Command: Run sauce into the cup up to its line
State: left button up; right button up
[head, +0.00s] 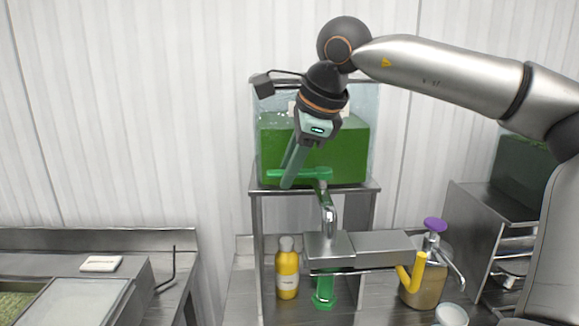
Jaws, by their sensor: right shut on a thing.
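A clear tank (372,125) holding green liquid (345,150) stands on a metal stand. A green tap lever (310,173) crosses the tank's lower front, above a curved metal spout (330,217). My right gripper (288,182) reaches down in front of the tank and is shut on the green lever near its left end. A white cup (452,315) stands at the bottom right, partly cut off; its line cannot be made out. A green upright piece (323,292) with a wider foot is below the spout; I cannot tell what it is. My left gripper is out of view.
A yellow bottle (287,268) stands under the metal stand (256,230). A metal counter (90,240) with a white block (101,264) is at left.

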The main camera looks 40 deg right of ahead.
grip_shut()
jog(key=s+n+y, duration=0.1)
jog(key=n, duration=0.1)
jog(key=s+a+n+y+p, duration=0.1)
jog(key=n, duration=0.1)
jog(key=shift+a+f, duration=0.1)
dwell(7.1)
